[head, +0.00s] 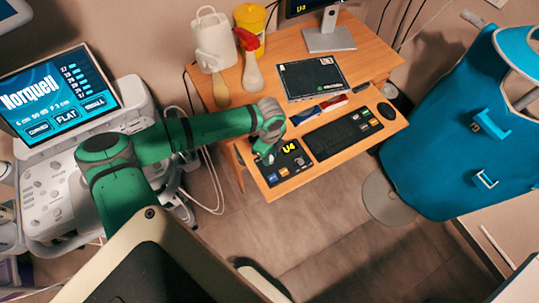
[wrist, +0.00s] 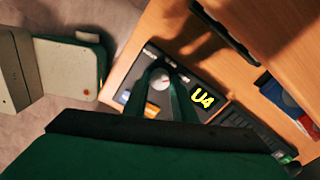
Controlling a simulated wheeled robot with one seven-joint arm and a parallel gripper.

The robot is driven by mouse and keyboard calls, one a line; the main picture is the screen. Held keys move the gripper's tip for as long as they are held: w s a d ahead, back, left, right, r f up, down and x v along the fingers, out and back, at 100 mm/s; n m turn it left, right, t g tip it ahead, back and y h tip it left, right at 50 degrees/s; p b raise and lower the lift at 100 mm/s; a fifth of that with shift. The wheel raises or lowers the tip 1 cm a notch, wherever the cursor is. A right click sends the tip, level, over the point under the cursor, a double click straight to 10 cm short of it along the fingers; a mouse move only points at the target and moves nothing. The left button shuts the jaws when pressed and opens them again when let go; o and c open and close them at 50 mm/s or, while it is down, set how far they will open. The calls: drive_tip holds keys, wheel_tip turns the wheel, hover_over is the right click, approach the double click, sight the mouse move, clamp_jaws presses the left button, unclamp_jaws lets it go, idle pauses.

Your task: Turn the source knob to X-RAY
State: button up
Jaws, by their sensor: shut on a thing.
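The control panel (head: 290,168) is a dark box at the front left of the wooden desk, with a yellow "U4" display and small coloured buttons. In the wrist view the source knob (wrist: 160,80) is a round pale knob on the panel (wrist: 123,94), left of the display (wrist: 203,100). My gripper (wrist: 163,86) has its two dark green fingers on either side of the knob, shut on it. In the head view my gripper (head: 267,155) is over the panel's left part and hides the knob. The knob's setting and its labels are too small to read.
A keyboard (head: 342,133), a mouse (head: 386,111), red and blue small boxes (head: 320,110) and a dark clipboard (head: 313,78) lie on the desk (head: 375,62). An ultrasound machine (head: 50,195) stands left. A blue apron (head: 450,130) hangs right.

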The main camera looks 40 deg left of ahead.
drive_tip(key=n, duration=1.3)
drive_tip(key=shift+n, duration=2.5)
drive_tip(key=o, duration=1)
drive_tip(key=shift+o, duration=0.2)
drive_tip(key=shift+r, duration=0.15)
wheel_tip(320, 180, up, 11)
drive_tip(key=shift+f, duration=0.2)
